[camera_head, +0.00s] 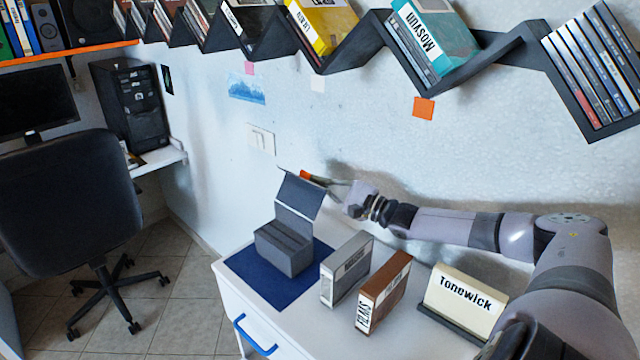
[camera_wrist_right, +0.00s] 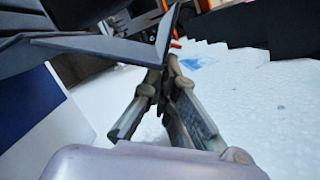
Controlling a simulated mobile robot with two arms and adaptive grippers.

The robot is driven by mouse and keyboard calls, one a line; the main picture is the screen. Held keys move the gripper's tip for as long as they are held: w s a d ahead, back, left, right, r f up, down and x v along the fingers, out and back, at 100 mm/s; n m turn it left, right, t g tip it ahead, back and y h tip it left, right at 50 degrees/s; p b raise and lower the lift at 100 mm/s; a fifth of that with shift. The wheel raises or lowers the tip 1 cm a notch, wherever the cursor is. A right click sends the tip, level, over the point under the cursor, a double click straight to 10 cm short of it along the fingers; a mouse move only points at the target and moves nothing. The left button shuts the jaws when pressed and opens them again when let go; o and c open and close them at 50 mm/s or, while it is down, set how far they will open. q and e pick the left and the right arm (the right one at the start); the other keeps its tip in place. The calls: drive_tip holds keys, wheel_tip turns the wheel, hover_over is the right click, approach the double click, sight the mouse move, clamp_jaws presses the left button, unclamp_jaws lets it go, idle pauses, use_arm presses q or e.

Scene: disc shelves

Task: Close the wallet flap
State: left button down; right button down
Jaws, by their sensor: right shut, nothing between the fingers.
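The grey wallet (camera_head: 284,248) stands on a dark blue mat (camera_head: 262,288) on the white cabinet top. Its flap (camera_head: 300,195) stands raised at the back, its upper panel leaning outward. In the right wrist view the flap (camera_wrist_right: 75,47) spreads across the upper left, with an edge close to the fingertips. My right gripper (camera_head: 318,180) is at the flap's upper right edge, between it and the wall. Its fingers (camera_wrist_right: 168,75) are shut and empty; I cannot tell whether they touch the flap. My left gripper is not in view.
A zigzag disc shelf (camera_head: 365,50) hangs above. The wall is close behind the gripper. A chair (camera_head: 70,195) stands left.

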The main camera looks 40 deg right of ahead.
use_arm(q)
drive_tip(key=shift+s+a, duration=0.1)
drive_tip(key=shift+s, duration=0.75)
use_arm(e)
drive_tip(key=shift+r, duration=0.1)
use_arm(q)
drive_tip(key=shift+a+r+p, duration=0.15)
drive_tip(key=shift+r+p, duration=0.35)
drive_tip(key=shift+p, duration=0.1)
use_arm(e)
drive_tip(key=shift+a+r+n, duration=0.2)
drive_tip(key=shift+n, duration=0.2)
